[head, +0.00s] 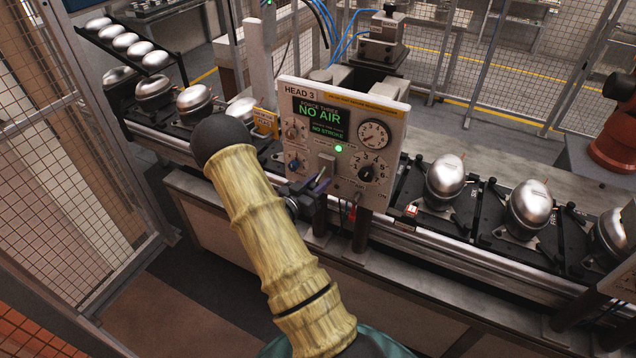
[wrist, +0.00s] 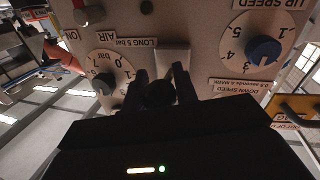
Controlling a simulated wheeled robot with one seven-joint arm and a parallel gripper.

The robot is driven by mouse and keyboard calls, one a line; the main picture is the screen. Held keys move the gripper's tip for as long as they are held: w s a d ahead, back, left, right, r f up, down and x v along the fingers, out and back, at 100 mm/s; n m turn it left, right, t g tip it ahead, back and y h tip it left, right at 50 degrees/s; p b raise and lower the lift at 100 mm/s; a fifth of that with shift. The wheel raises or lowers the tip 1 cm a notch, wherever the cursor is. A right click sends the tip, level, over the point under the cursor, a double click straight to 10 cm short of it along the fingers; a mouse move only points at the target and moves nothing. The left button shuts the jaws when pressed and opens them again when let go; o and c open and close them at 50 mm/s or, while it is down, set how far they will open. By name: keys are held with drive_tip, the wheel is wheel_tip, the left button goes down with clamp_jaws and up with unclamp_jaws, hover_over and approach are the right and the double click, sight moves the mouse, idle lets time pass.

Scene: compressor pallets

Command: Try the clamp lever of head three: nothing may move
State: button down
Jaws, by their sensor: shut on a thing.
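The head three panel (head: 344,140) is a pale upright box. Its green screen (head: 320,118) reads NO AIR and NO STROKE, and a green lamp below is lit. My gripper (head: 318,185) is at the panel's lower front. In the wrist view my gripper (wrist: 161,74) has its two dark fingers either side of a round black knob (wrist: 160,94), shut on it. I take this for the clamp lever's knob. A light grey block (wrist: 173,60) lies behind it. The lever's shaft is hidden.
A blue dial knob (wrist: 264,50) and a black dial knob (wrist: 103,84) flank the fingers. A round gauge (head: 374,135) is at the panel's upper right. Silver compressors (head: 445,182) stand on dark pallets along the conveyor (head: 470,243). A mesh fence (head: 85,130) is at left.

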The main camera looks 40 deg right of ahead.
drive_tip(key=shift+f+b, duration=0.1)
drive_tip(key=shift+b, duration=0.25)
drive_tip(key=h+b, duration=0.1)
drive_tip(key=b, duration=0.3)
drive_tip(key=f+h+b, duration=0.1)
drive_tip(key=b, duration=0.3)
drive_tip(key=shift+w+d+f+m+h, duration=0.1)
drive_tip(key=shift+d+f+m+h, duration=0.1)
drive_tip(key=shift+f+m+h, duration=0.1)
drive_tip(key=shift+h+b, duration=0.4)
drive_tip(key=shift+b, duration=0.7)
drive_tip(key=shift+r, duration=0.2)
drive_tip(key=c, duration=1.1)
unclamp_jaws()
